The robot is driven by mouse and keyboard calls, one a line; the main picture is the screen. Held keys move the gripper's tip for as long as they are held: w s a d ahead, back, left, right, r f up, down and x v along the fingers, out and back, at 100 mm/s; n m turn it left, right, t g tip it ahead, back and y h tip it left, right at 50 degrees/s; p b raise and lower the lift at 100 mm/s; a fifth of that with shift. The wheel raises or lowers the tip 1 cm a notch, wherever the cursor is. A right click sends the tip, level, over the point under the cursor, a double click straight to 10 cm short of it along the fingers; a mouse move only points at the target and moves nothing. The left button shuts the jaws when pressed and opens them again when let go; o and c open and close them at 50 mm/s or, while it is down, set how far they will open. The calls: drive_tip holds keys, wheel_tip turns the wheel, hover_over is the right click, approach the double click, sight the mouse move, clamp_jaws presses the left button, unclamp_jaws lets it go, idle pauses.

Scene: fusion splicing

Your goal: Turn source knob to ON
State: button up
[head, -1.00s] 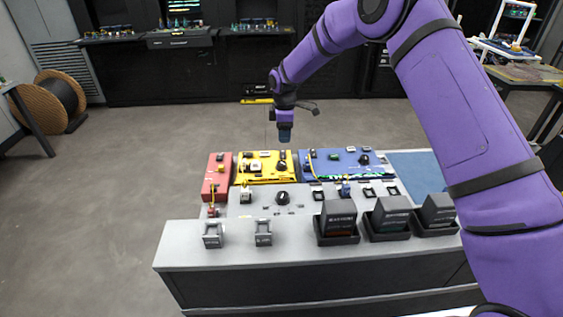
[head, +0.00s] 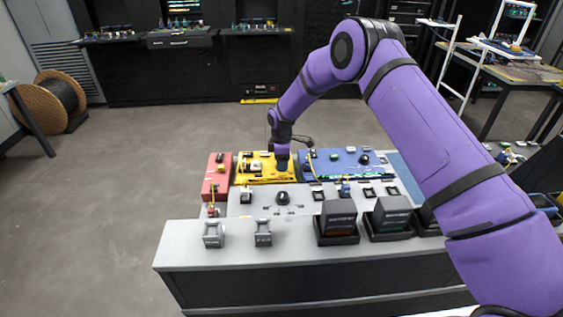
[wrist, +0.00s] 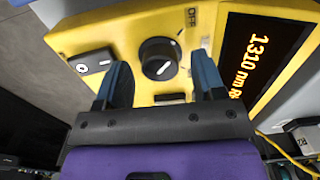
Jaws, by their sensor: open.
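The source knob (wrist: 160,58) is a round black dial with a white pointer line on the yellow source box (wrist: 190,20). An "OFF" mark is printed beside the knob on the box. In the wrist view my gripper (wrist: 165,78) is open, with one blue finger on each side of the knob's near part. I cannot tell whether either finger touches it. In the head view the yellow source box (head: 250,175) sits at the back of the bench, and my gripper (head: 282,165) is low over its right side, hiding the knob there.
A lit "1310 nm" display (wrist: 262,55) is on the box. A red box (head: 215,177) stands to its left and a blue box (head: 350,163) to its right. Another black knob (head: 282,198) is on the grey bench in front. Black holders (head: 338,222) stand at the front.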

drive_tip(key=shift+f, duration=0.25)
drive_tip(key=c, duration=0.9)
